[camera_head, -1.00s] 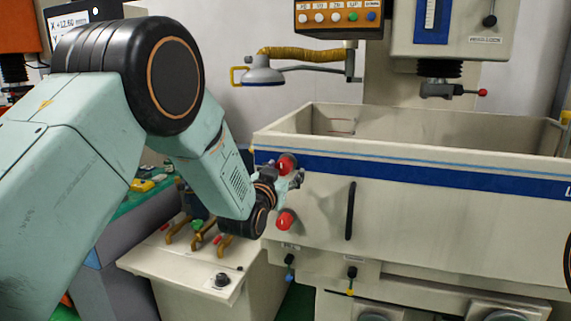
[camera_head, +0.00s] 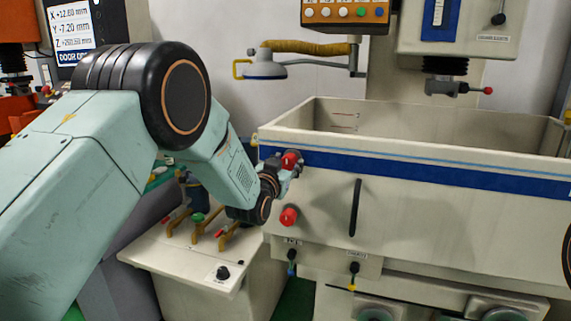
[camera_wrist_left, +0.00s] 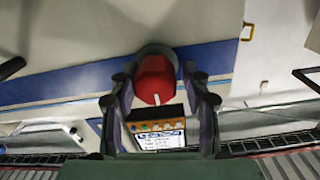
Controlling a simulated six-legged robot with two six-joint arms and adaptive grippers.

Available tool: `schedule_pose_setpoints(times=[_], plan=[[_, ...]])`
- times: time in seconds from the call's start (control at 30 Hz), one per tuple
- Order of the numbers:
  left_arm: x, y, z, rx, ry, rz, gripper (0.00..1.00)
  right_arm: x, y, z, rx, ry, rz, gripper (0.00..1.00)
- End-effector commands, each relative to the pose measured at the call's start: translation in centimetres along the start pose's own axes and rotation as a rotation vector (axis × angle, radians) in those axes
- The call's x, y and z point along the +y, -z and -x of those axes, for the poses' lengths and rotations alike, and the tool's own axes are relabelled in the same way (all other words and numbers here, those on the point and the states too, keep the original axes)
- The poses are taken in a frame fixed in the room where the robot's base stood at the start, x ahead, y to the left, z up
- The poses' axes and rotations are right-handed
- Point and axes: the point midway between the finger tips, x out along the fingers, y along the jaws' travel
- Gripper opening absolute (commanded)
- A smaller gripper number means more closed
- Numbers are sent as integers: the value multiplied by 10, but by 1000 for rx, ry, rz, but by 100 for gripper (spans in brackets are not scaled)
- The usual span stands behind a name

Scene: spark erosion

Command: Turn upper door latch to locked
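The upper door latch is a red knob (camera_head: 291,159) on the blue stripe at the left end of the tank front. It also shows in the left wrist view (camera_wrist_left: 155,80), with a white mark on its face pointing down in that picture. My left gripper (camera_head: 284,165) is at this knob, partly covering it. In the left wrist view its two fingers (camera_wrist_left: 158,86) stand apart on either side of the knob; contact is not clear. A second red knob, the lower latch (camera_head: 289,216), sits below on the tank front. My right gripper is out of view.
The cream tank (camera_head: 440,205) has a black vertical handle (camera_head: 355,207) right of the latches. Below hang small valve levers (camera_head: 354,271). A cream cabinet (camera_head: 195,262) with brown levers stands under my left arm. A lamp (camera_head: 265,67) hangs above.

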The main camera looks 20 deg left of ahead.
Motion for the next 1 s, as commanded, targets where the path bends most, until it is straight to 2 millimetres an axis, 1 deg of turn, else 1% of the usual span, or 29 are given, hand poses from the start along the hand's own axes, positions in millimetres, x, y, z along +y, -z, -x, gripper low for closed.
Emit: schedule_pose_setpoints(times=[0.03, 0.3, 0.37, 0.67, 0.87, 1.0], plan=[[-2, 0, 0, -1, 5, 4, 34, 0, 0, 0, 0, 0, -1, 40], [-1, 1, 0, 2, 2, 1, 11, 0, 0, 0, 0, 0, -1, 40], [-1, 1, 0, 3, 2, 1, 7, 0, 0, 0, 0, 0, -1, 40], [-2, 1, 0, 5, 5, 50, 7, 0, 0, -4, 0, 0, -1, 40], [-2, 1, -1, 7, 4, 169, 7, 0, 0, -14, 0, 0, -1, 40], [-2, 1, -1, 8, 5, 293, 7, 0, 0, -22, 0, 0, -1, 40]])
